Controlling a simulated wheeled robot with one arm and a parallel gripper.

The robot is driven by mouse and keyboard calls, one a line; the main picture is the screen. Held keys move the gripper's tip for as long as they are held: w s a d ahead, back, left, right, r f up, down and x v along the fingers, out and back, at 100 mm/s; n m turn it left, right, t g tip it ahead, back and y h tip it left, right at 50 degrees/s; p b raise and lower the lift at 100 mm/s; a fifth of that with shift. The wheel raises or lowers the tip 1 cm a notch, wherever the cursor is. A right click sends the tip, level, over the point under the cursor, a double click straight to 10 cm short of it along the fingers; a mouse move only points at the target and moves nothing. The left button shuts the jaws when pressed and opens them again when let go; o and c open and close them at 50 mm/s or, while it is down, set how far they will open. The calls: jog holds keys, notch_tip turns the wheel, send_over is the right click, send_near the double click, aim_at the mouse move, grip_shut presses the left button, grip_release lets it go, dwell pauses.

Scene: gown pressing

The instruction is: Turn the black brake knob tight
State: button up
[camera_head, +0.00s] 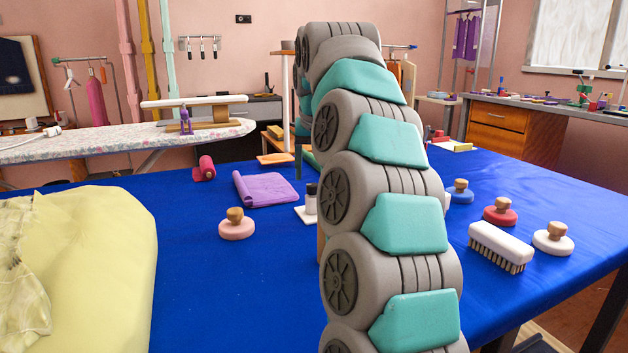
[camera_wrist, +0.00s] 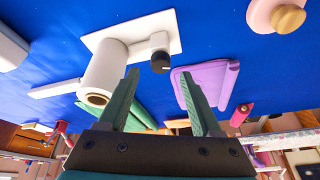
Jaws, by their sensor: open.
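The black brake knob (camera_wrist: 160,62) sits at the end of a short white stem on a white plate (camera_wrist: 143,33) in the wrist view. A white roll (camera_wrist: 103,72) stands on the same plate, beside the knob. My gripper (camera_wrist: 158,74) has two green fingers spread apart with nothing between them. In the picture, the knob lies just beyond the fingertips, between their lines; I cannot tell the exact distance. In the head view a small dark-topped post (camera_head: 311,198) on a white plate (camera_head: 305,214) shows left of my arm, which hides the rest and my gripper.
A folded purple cloth (camera_head: 266,187) and a pink wooden-knobbed disc (camera_head: 236,225) lie on the blue table (camera_head: 220,290). Yellow fabric (camera_head: 100,260) covers the left. A white brush (camera_head: 500,246) and several knobbed discs stand at the right. The front middle of the table is clear.

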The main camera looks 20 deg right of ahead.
aim_at(313, 184)
jog(key=shift+x, duration=1.55)
grip_shut()
